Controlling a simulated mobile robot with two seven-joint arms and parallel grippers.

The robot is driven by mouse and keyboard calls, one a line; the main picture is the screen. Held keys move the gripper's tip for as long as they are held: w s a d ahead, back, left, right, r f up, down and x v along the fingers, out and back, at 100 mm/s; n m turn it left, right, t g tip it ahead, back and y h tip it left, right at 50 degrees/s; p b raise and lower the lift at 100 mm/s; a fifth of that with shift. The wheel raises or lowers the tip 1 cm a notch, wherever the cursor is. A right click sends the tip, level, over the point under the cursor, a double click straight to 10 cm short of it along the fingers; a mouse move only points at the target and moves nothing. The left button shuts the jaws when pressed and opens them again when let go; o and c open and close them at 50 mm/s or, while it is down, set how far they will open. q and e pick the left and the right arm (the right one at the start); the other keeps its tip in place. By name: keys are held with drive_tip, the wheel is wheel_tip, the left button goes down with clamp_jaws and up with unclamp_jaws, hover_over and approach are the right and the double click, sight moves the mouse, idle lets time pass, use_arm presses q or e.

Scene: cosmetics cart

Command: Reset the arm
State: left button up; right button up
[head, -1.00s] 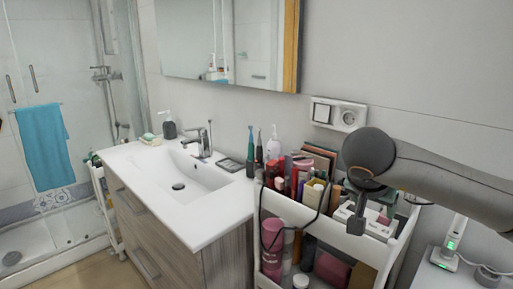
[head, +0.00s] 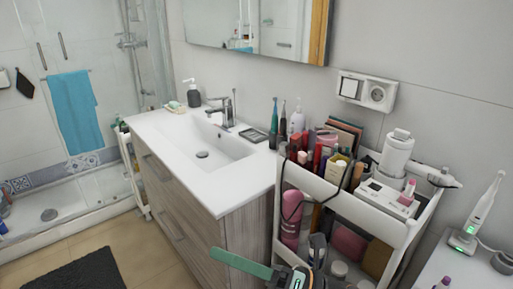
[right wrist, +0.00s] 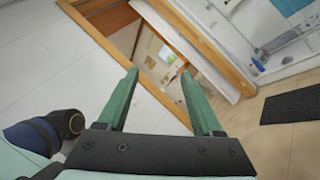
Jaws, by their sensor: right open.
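My right gripper (head: 245,265) shows at the bottom edge of the head view, in front of the vanity and low beside the cart. One green finger points left there; the rest of the arm is mostly out of the frame. In the right wrist view the two green fingers of the gripper (right wrist: 158,75) stand wide apart with nothing between them. My left gripper is not in view.
The white cart (head: 340,205), full of cosmetics, stands right of the vanity with its white sink (head: 215,150). A toothbrush on a charger (head: 480,215) stands at the far right. A dark mat (head: 85,272) lies on the open floor at left.

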drive_tip(key=w+d+f+m+t+h, duration=0.2)
drive_tip(key=d+f+m+t+h, duration=0.45)
drive_tip(key=m, duration=0.65)
drive_tip(key=w+d+f+m+t+h, duration=0.3)
drive_tip(key=d+f+m+t+h, duration=0.4)
drive_tip(key=m, duration=0.5)
drive_tip(key=s+d+f+m+g+h, duration=0.2)
drive_tip(key=s+d+f+m+g, duration=0.2)
drive_tip(key=s+f+m, duration=0.2)
drive_tip(key=s+d+f+m+g+h+p, duration=0.1)
drive_tip(key=s+d+f+m+g+h, duration=0.2)
drive_tip(key=s+f+m, duration=0.4)
drive_tip(key=s+d+f+g, duration=0.1)
drive_tip(key=s+f+g, duration=0.1)
drive_tip(key=f, duration=0.6)
drive_tip(key=shift+s+f+m+h+p, duration=0.25)
drive_tip(key=shift+s+m+h+p, duration=0.1)
drive_tip(key=shift+s, duration=0.2)
